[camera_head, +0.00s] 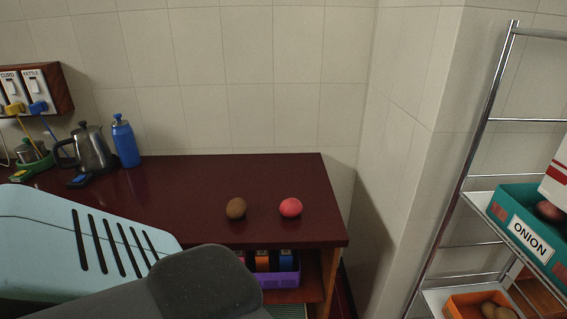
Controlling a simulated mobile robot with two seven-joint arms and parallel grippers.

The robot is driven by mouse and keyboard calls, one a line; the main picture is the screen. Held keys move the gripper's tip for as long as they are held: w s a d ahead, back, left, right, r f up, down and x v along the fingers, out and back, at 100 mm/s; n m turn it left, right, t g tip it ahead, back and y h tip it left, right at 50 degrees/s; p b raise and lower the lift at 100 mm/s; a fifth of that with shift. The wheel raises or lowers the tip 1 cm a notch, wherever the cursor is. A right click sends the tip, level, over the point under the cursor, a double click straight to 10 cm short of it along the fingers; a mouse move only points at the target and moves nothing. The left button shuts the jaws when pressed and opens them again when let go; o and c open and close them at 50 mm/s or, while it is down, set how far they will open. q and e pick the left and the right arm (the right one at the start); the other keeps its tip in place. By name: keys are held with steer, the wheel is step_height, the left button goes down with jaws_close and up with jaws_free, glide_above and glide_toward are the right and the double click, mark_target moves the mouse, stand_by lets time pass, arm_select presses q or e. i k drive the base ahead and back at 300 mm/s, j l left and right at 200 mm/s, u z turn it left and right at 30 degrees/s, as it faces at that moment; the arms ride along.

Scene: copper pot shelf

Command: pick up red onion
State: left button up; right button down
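A round pinkish-red object (290,207), which looks like the red onion, sits on the dark red wooden counter (200,175) near its right front part. A brown round item (236,209), like a potato or kiwi, lies a little to its left, apart from it. A teal box labelled ONION (530,238) stands on the metal rack at the right, with a dark reddish onion (548,210) showing inside. Neither of my grippers shows in the head view. My own body parts cover the lower left.
A metal kettle (93,148) and a blue bottle (125,141) stand at the counter's back left. A purple bin (270,278) sits on the shelf below. The chrome rack (462,190) stands right, holding an orange box of brown produce (482,305). The counter's middle is clear.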

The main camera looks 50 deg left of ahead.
mark_target(289, 207)
steer(key=u, duration=1.55)
steer(key=j+z, duration=0.2)
steer(key=z, duration=0.85)
steer(key=j+z, duration=0.8)
steer(key=k+j, duration=0.15)
steer(key=j, duration=0.25)
steer(key=k+j+z, duration=0.15)
steer(key=j, duration=0.3)
steer(key=k+j, duration=0.1)
steer(key=j, duration=0.3)
steer(key=i, duration=0.25)
steer(key=i+z, duration=0.05)
